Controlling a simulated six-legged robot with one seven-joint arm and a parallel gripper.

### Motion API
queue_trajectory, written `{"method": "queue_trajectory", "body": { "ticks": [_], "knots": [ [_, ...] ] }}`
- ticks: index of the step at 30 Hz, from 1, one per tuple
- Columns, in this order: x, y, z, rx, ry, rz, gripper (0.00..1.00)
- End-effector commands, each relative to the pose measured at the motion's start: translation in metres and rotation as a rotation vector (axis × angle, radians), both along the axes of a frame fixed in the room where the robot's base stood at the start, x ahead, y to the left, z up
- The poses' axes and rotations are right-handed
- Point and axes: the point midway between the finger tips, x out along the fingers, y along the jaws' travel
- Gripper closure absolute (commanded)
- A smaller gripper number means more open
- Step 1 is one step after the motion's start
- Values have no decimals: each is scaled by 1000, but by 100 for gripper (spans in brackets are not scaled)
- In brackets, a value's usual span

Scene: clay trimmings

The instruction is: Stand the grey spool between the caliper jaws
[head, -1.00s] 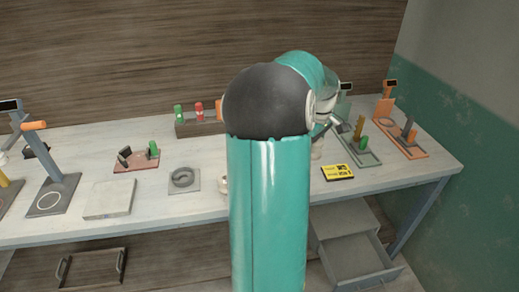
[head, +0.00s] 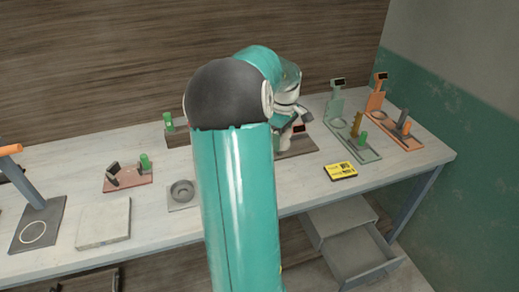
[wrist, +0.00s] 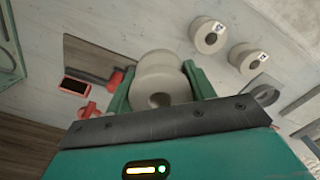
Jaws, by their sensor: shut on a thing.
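My gripper (wrist: 159,72) is shut on a pale grey spool (wrist: 158,88), seen between its two green fingers in the wrist view. In the head view, the gripper end (head: 292,118) is above the back of the bench, partly behind my arm, and the spool cannot be made out. A dark plate (head: 298,148) lies below it, with a small red-framed display. In the wrist view, this plate (wrist: 92,52) is left of the spool, with a display (wrist: 75,87) and red blocks (wrist: 88,110). I cannot tell for certain that this is the caliper; any gap between its jaws is not clear.
Two labelled spools (wrist: 207,35) (wrist: 247,57) stand nearby in the wrist view. A green station (head: 352,145) and an orange station (head: 398,125) stand right. A yellow card (head: 340,171) lies at the front. A red plate (head: 128,178) with uprights is left.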

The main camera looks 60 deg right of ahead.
Motion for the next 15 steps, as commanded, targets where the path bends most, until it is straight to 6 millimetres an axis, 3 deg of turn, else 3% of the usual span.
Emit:
{"method": "queue_trajectory", "body": {
  "ticks": [9,15],
  "knots": [
    [56,-39,-33,-3,3,-3,80],
    [82,-53,-69,-2,2,-4,80]
  ]
}}
